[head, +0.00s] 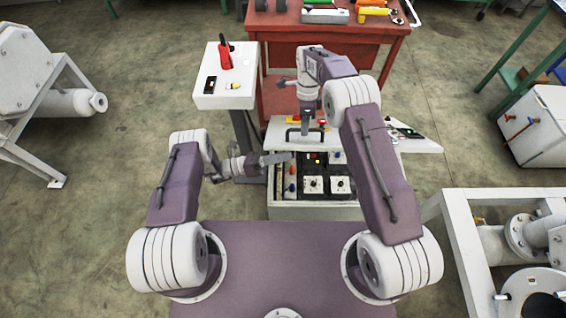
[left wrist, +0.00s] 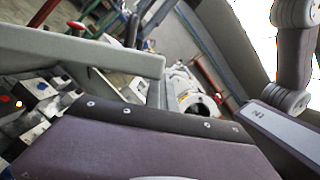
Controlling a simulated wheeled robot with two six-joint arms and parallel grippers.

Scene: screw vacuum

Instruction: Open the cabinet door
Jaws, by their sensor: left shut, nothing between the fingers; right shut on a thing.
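The cabinet (head: 290,211) is a pale box in the middle of the head view, in front of my base. Its door (head: 400,146) is a white panel along the far side, swung away so that switches and dials inside show. The black door handle (head: 289,135) is on the door's left part. My right gripper (head: 310,122) comes down from above and is shut at this handle; the exact contact is partly hidden. My left gripper (head: 284,157) is shut and empty over the cabinet's left side, below the door. In the left wrist view, cabinet parts (left wrist: 35,95) show at the left.
A white control stand (head: 224,97) with a red tool is at the cabinet's far left. A red workbench (head: 330,30) with tools stands behind. A white frame with pipes (head: 460,240) is at the right.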

